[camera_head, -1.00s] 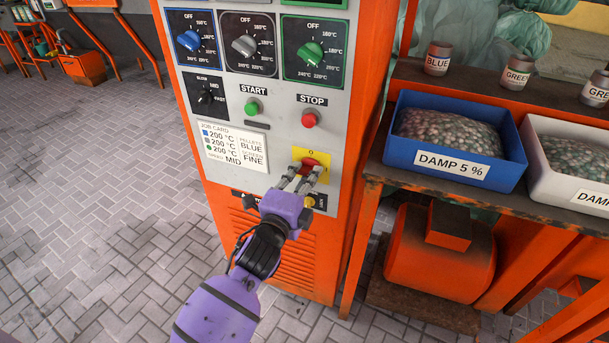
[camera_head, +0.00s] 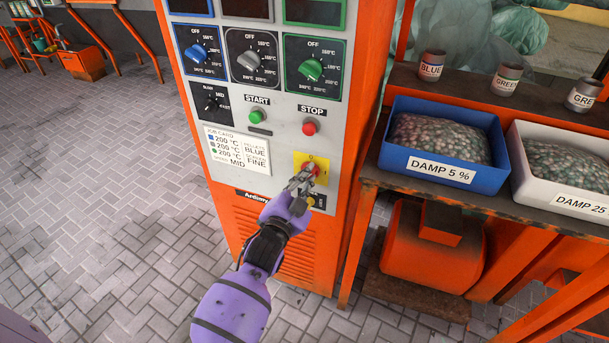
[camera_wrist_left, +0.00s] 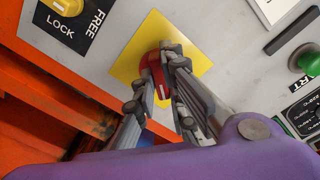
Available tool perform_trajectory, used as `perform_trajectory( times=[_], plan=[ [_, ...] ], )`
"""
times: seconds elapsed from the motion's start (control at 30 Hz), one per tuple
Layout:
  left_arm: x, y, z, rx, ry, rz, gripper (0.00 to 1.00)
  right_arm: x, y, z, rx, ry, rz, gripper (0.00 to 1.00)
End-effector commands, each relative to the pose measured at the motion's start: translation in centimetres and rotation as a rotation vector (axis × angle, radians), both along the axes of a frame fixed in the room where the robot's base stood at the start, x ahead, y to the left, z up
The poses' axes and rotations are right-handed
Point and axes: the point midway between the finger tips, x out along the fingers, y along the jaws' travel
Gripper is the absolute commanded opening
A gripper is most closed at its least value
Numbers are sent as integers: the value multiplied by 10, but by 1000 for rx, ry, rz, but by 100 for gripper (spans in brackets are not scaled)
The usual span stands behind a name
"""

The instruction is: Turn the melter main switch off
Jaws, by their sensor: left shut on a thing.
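The melter main switch is a red knob (camera_head: 314,169) on a yellow plate (camera_head: 321,163), low on the front of the grey control panel. In the left wrist view the red knob (camera_wrist_left: 155,75) sits between the fingers of my left gripper (camera_wrist_left: 165,70), in front of the yellow plate (camera_wrist_left: 133,53). My left gripper (camera_head: 303,181) is shut on the knob, and its fingers hide part of it in the head view. A white mark on the knob shows between the fingers. My right gripper is not in view.
Above the switch are a green START button (camera_head: 256,116), a red STOP button (camera_head: 310,127) and several dials. A yellow FREE/LOCK knob (camera_wrist_left: 65,5) is beside the yellow plate. A bench with a blue bin (camera_head: 492,170) stands at the right.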

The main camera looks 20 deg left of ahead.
Motion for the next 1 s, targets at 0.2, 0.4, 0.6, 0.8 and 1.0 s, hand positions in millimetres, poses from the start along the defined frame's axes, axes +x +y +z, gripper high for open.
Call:
perform_trajectory(
  times=[0.2, 0.4, 0.6, 0.8, 1.0],
  plan=[
    [0, 0, 3, -207, 5, 0, 0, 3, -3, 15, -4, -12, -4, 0],
    [0, 0, 3, -383, 11, 0, 0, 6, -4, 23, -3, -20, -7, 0],
    [0, 0, 2, -523, 17, 0, 0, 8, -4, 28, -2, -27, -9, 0],
    [0, 0, 1, -615, 19, -1, 0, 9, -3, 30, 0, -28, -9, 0],
    [0, 0, 1, -663, 22, 0, 0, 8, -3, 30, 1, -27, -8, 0]
  ],
)
